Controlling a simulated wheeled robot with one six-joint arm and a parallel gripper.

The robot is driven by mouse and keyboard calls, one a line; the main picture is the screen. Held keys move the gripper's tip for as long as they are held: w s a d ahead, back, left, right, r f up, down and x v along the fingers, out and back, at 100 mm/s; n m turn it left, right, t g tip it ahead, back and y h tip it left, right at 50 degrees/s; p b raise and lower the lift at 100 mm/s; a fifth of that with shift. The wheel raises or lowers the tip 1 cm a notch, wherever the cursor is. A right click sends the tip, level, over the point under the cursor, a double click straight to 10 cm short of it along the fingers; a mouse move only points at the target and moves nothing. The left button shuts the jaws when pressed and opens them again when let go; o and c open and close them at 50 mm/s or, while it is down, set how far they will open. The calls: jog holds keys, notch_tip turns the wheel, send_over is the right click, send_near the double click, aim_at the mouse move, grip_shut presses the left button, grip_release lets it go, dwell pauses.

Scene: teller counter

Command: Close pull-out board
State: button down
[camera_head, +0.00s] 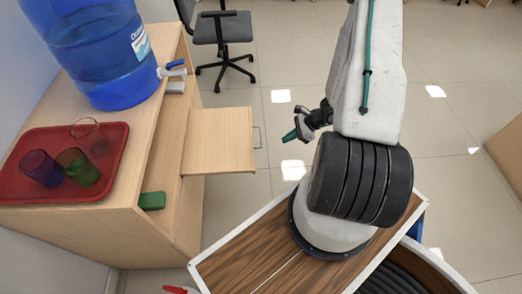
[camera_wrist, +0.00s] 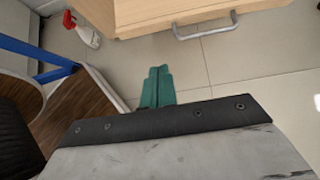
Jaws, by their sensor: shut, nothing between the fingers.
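The pull-out board (camera_head: 218,142) is a light wooden panel sticking out to the right from the wooden counter (camera_head: 160,125). A metal handle (camera_head: 257,137) is on its outer edge. In the wrist view the board (camera_wrist: 200,14) is at the top, with its handle (camera_wrist: 206,27) hanging over the floor. My gripper (camera_head: 291,136) is to the right of the handle, apart from it, over open floor. In the wrist view my gripper (camera_wrist: 158,72) has its green fingers together with nothing between them, below and left of the handle.
A blue water jug (camera_head: 100,50) and a red tray (camera_head: 62,165) with cups stand on the counter. A green object (camera_head: 152,200) lies on a lower ledge. An office chair (camera_head: 224,35) stands behind. A spray bottle (camera_wrist: 88,30) is on the floor. Floor right of the board is clear.

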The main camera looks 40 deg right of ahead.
jog(key=w+a+r+x, duration=0.1)
jog(key=x, duration=1.2)
jog(key=shift+a+r, duration=0.25)
jog(key=shift+r, duration=0.15)
jog(key=shift+a, duration=0.1)
